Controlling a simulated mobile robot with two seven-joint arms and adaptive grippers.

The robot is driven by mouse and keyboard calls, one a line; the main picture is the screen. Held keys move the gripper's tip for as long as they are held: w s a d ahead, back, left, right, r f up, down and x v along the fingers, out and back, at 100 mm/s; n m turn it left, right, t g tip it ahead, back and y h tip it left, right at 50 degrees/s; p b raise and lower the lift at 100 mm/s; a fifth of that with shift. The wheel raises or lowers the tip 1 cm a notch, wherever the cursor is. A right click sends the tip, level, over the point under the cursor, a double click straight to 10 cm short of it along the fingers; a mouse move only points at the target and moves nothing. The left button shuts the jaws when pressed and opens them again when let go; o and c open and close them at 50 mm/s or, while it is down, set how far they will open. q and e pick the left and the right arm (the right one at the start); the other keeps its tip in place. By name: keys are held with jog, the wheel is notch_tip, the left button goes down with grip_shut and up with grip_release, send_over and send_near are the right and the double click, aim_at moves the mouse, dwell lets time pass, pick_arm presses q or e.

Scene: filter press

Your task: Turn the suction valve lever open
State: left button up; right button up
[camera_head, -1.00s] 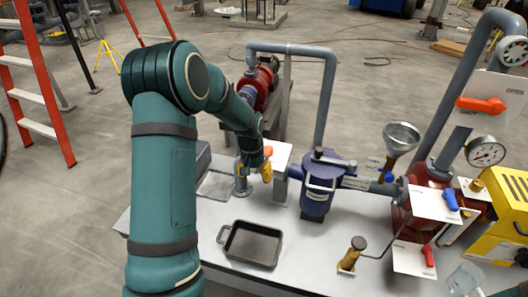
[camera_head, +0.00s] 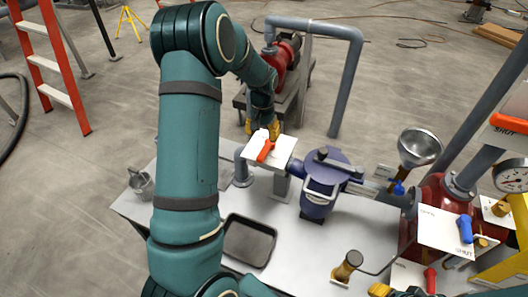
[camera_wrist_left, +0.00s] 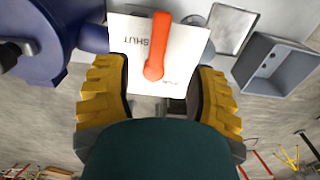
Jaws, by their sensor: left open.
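The orange suction valve lever (camera_head: 265,151) lies on a white plate (camera_head: 282,149) beside the dark blue strainer body. My left gripper (camera_head: 262,130) is at the far edge of this plate, with yellow fingers pointing down. In the left wrist view the lever (camera_wrist_left: 158,45) shows between the two spread fingers (camera_wrist_left: 160,95), apart from both. The plate (camera_wrist_left: 190,50) there reads SHUT beside the lever arm; a second label is partly hidden. My left gripper is open and empty. Part of my right gripper (camera_head: 405,291) shows at the bottom edge; its opening is unclear.
The blue strainer (camera_head: 320,195) stands right of the lever. A dark tray (camera_head: 248,242) sits in front, a metal jug (camera_head: 141,183) at the left. A funnel (camera_head: 418,147), a blue lever (camera_head: 465,228) and a gauge (camera_head: 512,176) are at the right. A grey pipe (camera_head: 347,80) rises behind.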

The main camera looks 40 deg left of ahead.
aim_at(263, 152)
pick_arm(q)
notch_tip(263, 152, down, 10)
jog(key=shift+w+r+b, duration=0.15)
jog(key=shift+r+b, duration=0.05)
jog(key=shift+b, duration=0.15)
grip_shut()
